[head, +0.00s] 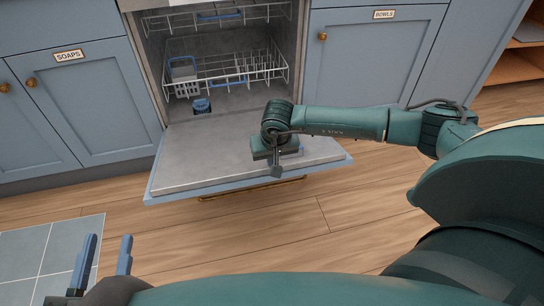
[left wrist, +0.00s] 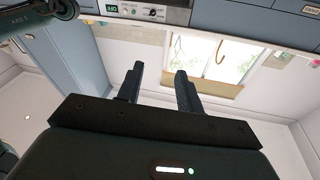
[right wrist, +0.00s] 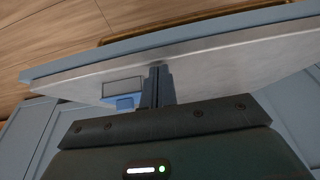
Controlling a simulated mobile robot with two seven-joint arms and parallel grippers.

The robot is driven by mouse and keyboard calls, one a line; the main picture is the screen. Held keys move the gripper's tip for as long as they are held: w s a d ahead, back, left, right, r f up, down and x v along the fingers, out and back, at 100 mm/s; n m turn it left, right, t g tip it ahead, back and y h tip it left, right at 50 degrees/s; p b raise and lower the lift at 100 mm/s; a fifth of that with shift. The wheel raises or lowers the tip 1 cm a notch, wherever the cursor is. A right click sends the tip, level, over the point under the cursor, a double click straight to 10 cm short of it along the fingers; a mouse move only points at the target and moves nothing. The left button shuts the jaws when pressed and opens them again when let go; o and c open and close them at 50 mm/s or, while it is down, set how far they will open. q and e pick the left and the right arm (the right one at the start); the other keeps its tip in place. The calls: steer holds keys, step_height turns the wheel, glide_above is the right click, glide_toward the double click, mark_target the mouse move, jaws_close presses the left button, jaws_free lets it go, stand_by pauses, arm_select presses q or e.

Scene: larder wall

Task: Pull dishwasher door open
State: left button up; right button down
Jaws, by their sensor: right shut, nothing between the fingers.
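The dishwasher door (head: 215,155) is folded down, lying nearly flat in front of the open dishwasher (head: 213,50). Its brass handle bar (head: 250,189) shows below the front edge. My right gripper (head: 276,172) is over the inner face of the door near the front edge; in the right wrist view its fingers (right wrist: 158,82) are together, with nothing between them, against or close to the door's inner face (right wrist: 215,62). I cannot tell whether they touch it. My left gripper (head: 106,255) is open and empty at the lower left, away from the door.
Wire racks (head: 225,68) are inside the dishwasher. Blue cabinets labelled SOAPS (head: 85,100) and BOWLS (head: 370,60) flank it. The wooden floor (head: 300,220) before the door is clear, with a blue tiled patch (head: 45,250) at left. An open wooden shelf (head: 515,65) stands far right.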

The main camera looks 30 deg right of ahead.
steer(key=r+p, duration=0.1)
steer(key=w+r+p, duration=0.1)
steer(key=r, duration=0.1)
steer(key=shift+d+r, duration=0.1)
steer(key=shift+r, duration=0.15)
steer(key=shift+w+d+r+p, duration=0.1)
steer(key=shift+r+p, duration=0.55)
steer(key=shift+r, duration=0.15)
arm_select(q)
steer(key=shift+w+a+f+n+g+y+p, duration=0.1)
steer(key=shift+a+n+g+y+p, duration=0.15)
steer(key=shift+a+g+y+p, duration=0.25)
steer(key=shift+w+a+f+n+g+y+p, duration=0.15)
steer(key=shift+n+g+y+p, duration=0.15)
steer(key=shift+y+p, duration=0.35)
arm_select(e)
steer(key=s+v, duration=0.1)
steer(key=v, duration=0.7)
steer(key=shift+s+a, duration=0.3)
steer(key=shift+s, duration=0.2)
